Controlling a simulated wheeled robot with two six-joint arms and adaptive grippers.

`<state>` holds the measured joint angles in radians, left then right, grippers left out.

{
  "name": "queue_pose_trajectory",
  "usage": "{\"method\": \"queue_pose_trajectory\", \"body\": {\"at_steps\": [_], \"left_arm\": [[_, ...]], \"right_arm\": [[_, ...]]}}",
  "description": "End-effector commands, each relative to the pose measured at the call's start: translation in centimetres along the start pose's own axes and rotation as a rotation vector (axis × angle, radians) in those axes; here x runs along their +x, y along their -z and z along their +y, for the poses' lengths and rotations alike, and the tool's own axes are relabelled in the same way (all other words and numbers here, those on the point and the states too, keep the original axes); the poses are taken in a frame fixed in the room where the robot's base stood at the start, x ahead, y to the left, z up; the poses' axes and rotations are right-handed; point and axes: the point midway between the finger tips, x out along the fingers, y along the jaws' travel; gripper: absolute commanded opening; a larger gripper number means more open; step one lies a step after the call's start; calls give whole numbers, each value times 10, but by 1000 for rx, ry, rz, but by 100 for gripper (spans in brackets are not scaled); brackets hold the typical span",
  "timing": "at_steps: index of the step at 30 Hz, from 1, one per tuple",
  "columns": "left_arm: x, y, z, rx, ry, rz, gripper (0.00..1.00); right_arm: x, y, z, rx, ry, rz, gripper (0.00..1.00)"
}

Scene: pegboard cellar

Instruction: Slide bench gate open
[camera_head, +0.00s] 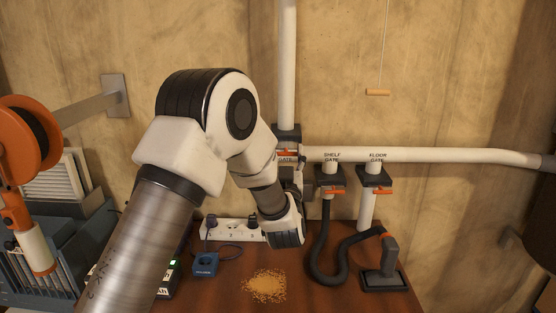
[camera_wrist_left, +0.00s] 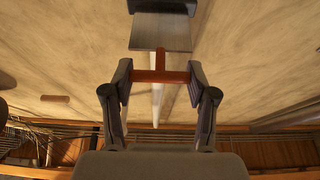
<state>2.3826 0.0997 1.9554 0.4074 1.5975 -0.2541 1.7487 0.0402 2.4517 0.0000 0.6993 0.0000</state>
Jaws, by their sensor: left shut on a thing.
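The bench gate (camera_head: 287,138) is a dark housing on the white vertical pipe, with an orange handle (camera_head: 287,153); its label is partly hidden by my arm. My left gripper (camera_head: 297,178) reaches up to it, largely hidden behind my wrist. In the left wrist view, my left gripper (camera_wrist_left: 160,77) is shut on the orange T-shaped handle (camera_wrist_left: 160,75), one finger at each end of the bar. A grey metal slide plate (camera_wrist_left: 160,35) shows between the handle and the dark housing (camera_wrist_left: 162,6). My right gripper is not in view.
The shelf gate (camera_head: 330,178) and floor gate (camera_head: 375,178) hang right of it, with a black hose (camera_head: 323,250) below. A power strip (camera_head: 232,230), blue box (camera_head: 205,264), sawdust heap (camera_head: 265,286) and floor nozzle (camera_head: 383,276) are on the bench. A pull cord handle (camera_head: 377,92) hangs above.

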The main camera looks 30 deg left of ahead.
Motion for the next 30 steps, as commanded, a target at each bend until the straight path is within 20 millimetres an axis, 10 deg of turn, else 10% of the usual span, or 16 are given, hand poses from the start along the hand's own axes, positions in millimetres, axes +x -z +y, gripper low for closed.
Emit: {"method": "queue_pose_trajectory", "body": {"at_steps": [10,11,13,24,30], "left_arm": [[-4,5,-2,-1,5,7,0],[-4,5,-2,-1,5,7,61],[-4,5,-2,-1,5,7,83],[-6,6,-2,-2,5,10,83],[-40,4,0,3,2,7,83]], "right_arm": [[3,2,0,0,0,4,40],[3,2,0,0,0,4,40],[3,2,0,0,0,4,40],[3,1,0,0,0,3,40],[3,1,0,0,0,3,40]]}}
